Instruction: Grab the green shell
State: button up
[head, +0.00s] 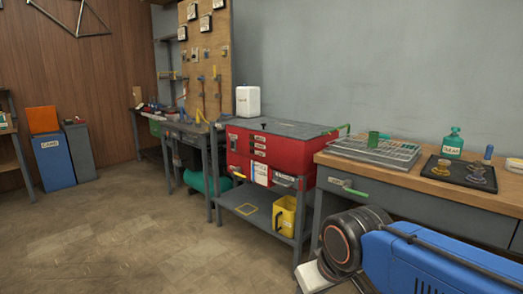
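A small green cylinder (373,139), which looks like the green shell, stands upright at the wire rack (350,152) on the wooden bench top at the right. I cannot tell whether it stands in the rack or just behind its rim. My blue arm fills the lower right corner, in front of the bench. The end of my arm with my gripper does not show, so I cannot see its distance from the shell.
The wooden bench (325,158) also holds a teal bottle (453,143) and a black tray (434,172) with small brass-coloured parts. A red tool chest (270,150) stands left of it. A yellow bucket (286,216) sits on its lower shelf. The floor at left is clear.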

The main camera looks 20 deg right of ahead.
aim_at(374, 138)
jog(key=z, duration=1.25)
